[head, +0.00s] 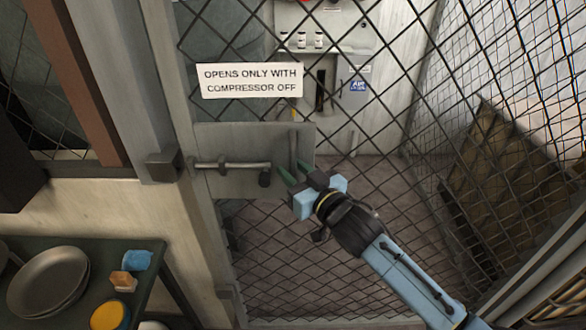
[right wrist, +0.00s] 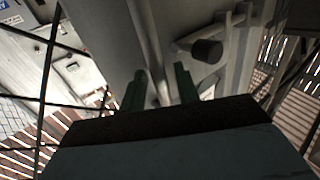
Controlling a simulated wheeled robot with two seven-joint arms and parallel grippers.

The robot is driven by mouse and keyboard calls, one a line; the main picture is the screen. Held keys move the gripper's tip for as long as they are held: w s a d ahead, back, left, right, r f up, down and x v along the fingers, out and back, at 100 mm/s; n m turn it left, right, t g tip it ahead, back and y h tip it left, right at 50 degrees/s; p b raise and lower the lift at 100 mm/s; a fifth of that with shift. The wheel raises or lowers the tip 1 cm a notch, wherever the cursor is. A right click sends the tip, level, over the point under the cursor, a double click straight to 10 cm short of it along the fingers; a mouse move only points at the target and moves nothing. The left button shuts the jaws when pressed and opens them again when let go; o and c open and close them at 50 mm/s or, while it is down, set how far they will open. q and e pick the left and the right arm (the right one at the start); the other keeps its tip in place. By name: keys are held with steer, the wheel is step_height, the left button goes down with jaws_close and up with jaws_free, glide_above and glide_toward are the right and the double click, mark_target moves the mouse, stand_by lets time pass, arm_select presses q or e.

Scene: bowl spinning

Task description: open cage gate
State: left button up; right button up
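The cage gate (head: 375,215) is dark wire mesh in a grey frame and appears closed. Its grey latch plate (head: 232,135) carries a horizontal sliding bolt (head: 225,165) with a dark knob (head: 265,179), which also shows in the right wrist view (right wrist: 207,51). The bolt reaches left to a bracket (head: 163,165) on the post. A vertical bar handle (head: 293,146) stands at the plate's right side. My right gripper (head: 290,169) is open at the handle's lower end. In the right wrist view, its green fingers (right wrist: 161,85) lie either side of the handle (right wrist: 148,45); contact cannot be told. My left gripper is out of view.
A white sign (head: 250,80) on the mesh reads "OPENS ONLY WITH COMPRESSOR OFF". Behind the gate is a pale cabinet (head: 340,90).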

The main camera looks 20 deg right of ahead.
steer(key=shift+w+a, duration=0.1)
steer(key=shift+w, duration=0.15)
jaws_close()
